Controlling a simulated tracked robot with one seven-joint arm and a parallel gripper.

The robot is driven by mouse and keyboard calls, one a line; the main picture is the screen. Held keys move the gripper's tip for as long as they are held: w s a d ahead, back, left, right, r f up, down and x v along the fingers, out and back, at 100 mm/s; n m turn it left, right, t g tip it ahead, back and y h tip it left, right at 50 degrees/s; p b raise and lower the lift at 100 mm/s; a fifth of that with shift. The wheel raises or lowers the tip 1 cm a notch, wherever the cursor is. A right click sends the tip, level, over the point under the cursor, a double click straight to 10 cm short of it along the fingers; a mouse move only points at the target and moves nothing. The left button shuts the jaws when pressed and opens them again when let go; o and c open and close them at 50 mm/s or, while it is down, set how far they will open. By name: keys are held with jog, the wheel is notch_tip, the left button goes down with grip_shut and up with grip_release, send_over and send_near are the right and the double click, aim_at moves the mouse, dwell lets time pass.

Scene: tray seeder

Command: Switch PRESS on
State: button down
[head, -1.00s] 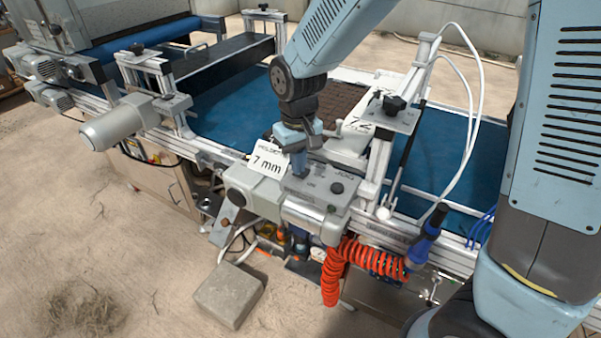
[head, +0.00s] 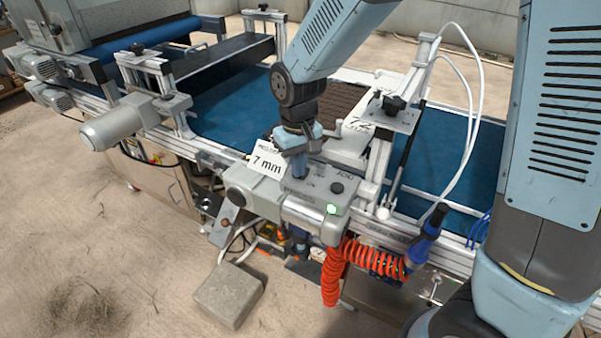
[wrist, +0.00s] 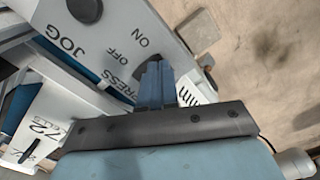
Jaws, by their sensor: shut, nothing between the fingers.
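The grey control box (head: 312,208) stands on the front rail of the machine, and a green lamp (head: 331,209) on its front is lit. In the wrist view its panel (wrist: 120,32) reads PRESS, OFF, ON and JOG. My gripper (head: 299,172) is shut and empty, its fingertips down at the panel by the PRESS lettering. In the wrist view my gripper (wrist: 156,80) covers most of the PRESS switch (wrist: 149,59); only a dark part shows beside the ON and OFF marks. I cannot tell the switch's exact position. The dark JOG button (head: 336,188) is right of my gripper.
A "7 mm" sign (head: 266,163) stands just left of my gripper. A bracket marked 72 (head: 385,114) rises behind it, over the blue belt (head: 228,102). A coiled orange hose (head: 331,275) hangs below the box. A concrete block (head: 228,294) lies on the sandy ground.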

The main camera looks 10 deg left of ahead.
jog(key=shift+r, duration=3.45)
